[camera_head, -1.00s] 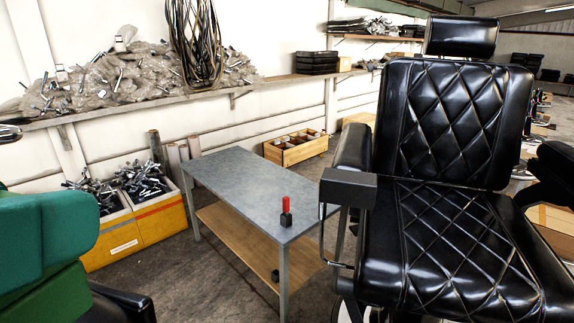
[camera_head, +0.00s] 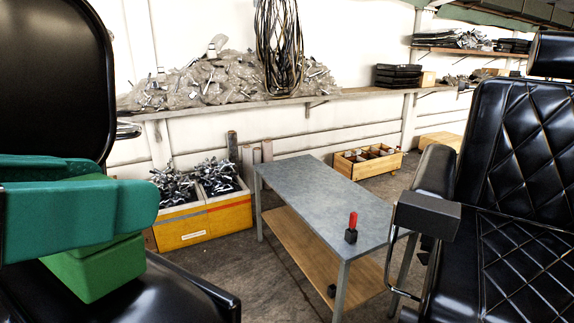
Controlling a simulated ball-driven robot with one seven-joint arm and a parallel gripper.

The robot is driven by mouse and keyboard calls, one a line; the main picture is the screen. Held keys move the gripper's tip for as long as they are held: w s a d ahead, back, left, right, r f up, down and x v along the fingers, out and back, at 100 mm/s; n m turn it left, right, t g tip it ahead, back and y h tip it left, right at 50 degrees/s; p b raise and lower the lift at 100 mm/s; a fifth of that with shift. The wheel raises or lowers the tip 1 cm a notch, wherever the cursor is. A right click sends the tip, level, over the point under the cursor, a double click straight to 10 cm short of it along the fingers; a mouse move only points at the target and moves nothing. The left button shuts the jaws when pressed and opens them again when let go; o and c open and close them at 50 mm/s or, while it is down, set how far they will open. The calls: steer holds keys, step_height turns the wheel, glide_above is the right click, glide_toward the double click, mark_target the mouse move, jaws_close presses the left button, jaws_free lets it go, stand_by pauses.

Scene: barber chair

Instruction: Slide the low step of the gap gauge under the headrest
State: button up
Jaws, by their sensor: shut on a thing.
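The black padded headrest (camera_head: 552,55) tops the quilted black barber chair (camera_head: 515,140) at the right; the picture's right edge cuts it off. A small upright thing with a red top and black base (camera_head: 351,228) stands on the grey table (camera_head: 310,185), near its front right end. I cannot tell whether it is the gap gauge, and I see no stepped shape on it.
A yellow bin (camera_head: 205,222) of metal parts stands behind. Bare floor shows between the left chair and the table.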

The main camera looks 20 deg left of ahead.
steer(key=shift+a, duration=0.25)
steer(key=o, duration=1.2)
steer(key=shift+o, duration=0.2)
steer(key=shift+s+d+r, duration=0.1)
steer(key=shift+s+d, duration=0.05)
steer(key=shift+d, duration=1.7)
steer(key=shift+s+d+r, duration=0.1)
steer(key=shift+s+d, duration=0.05)
steer(key=shift+d, duration=1.65)
step_height(320, 180, up, 7)
steer(key=p, duration=0.3)
steer(key=shift+p, duration=0.4)
